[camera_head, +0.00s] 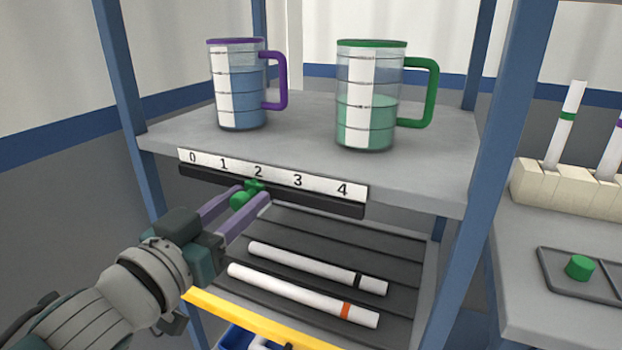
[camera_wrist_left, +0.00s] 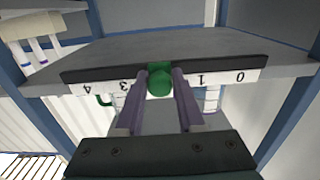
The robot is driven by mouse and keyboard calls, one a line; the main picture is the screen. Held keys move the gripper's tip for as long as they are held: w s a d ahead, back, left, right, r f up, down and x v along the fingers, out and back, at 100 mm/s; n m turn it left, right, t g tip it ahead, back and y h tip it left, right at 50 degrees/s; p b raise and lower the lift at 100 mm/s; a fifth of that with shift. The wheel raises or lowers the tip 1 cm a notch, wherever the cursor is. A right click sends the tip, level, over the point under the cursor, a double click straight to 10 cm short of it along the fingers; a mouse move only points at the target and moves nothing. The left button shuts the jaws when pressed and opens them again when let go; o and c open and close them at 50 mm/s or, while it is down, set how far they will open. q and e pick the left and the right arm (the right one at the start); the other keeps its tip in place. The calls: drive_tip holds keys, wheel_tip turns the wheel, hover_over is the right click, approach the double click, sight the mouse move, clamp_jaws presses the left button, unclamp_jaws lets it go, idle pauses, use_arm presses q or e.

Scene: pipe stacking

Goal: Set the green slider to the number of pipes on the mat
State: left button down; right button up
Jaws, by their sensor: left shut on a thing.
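The green slider (camera_head: 241,199) sits on the black rail below the number strip (camera_head: 258,172), at the 2 mark. My left gripper (camera_head: 252,196) has its purple fingers closed around the slider's knob. In the left wrist view the green slider (camera_wrist_left: 160,80) shows between the two fingers (camera_wrist_left: 160,88), between the 3 and the 1. On the dark ribbed mat (camera_head: 330,238) lie two white pipes: one with a black band (camera_head: 300,265) and one with an orange band (camera_head: 295,293). My right gripper is not in view.
Two measuring mugs stand on the shelf above: a purple-handled one (camera_head: 238,85) and a green-handled one (camera_head: 368,98). Blue posts (camera_head: 485,170) frame the rack. At right are a rack with banded pipes (camera_head: 563,185) and a tray with a green cap (camera_head: 580,267).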

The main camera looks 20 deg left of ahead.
use_arm(q)
drive_tip(key=c, duration=0.6)
unclamp_jaws()
drive_tip(key=shift+s, duration=0.1)
drive_tip(key=s, duration=0.6)
drive_tip(key=s+a+p, duration=0.1)
drive_tip(key=s, duration=0.2)
drive_tip(key=shift+s, duration=0.35)
